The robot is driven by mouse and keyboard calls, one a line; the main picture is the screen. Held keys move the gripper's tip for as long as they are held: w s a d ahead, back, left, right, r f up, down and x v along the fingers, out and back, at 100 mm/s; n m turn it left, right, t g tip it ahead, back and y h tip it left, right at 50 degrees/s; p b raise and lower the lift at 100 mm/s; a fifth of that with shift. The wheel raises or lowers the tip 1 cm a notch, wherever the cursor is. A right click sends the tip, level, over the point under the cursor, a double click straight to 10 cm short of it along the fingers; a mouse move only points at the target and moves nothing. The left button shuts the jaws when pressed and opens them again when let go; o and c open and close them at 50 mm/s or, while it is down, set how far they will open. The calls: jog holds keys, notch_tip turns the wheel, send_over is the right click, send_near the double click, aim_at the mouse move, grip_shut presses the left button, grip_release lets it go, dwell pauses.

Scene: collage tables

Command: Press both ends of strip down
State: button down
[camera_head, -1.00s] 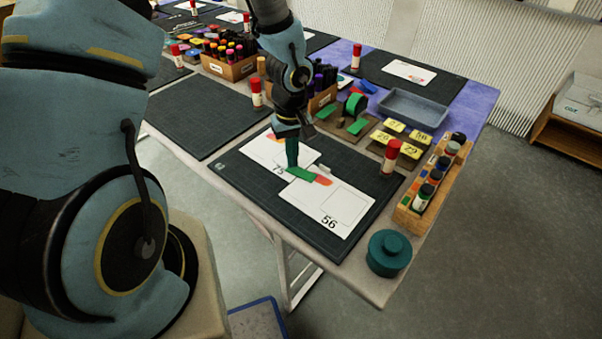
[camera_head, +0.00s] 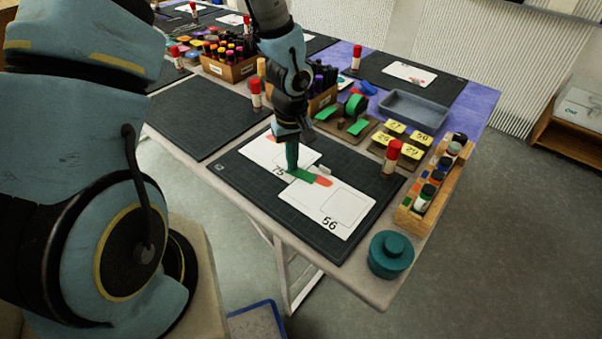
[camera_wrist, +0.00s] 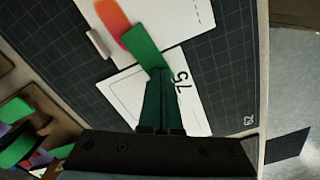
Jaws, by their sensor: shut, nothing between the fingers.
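A green strip (camera_head: 305,176) lies across the meeting edges of two white cards, one marked 75 (camera_head: 262,150) and one marked 56 (camera_head: 345,222). An orange-red patch (camera_head: 323,181) lies on the card 56 side, beside the strip's end. The wrist view also shows the strip (camera_wrist: 142,45) and the patch (camera_wrist: 112,17). My gripper (camera_head: 292,169) is shut and empty, with its teal fingers pointing down. Its tips (camera_wrist: 160,74) are at the strip's end on card 75 and hide part of it. I cannot tell whether they touch it.
A dark cutting mat (camera_head: 232,180) lies under the cards. A small pale block (camera_wrist: 97,44) lies beside the strip. A red-capped glue stick (camera_head: 391,157), a wooden rack of bottles (camera_head: 408,217) and a teal jar (camera_head: 390,255) stand to the right. Another mat (camera_head: 195,120) at left is bare.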

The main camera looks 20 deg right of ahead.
jog(key=shift+r, duration=0.1)
jog(key=shift+r+p, duration=2.7)
jog(key=shift+r, duration=0.7)
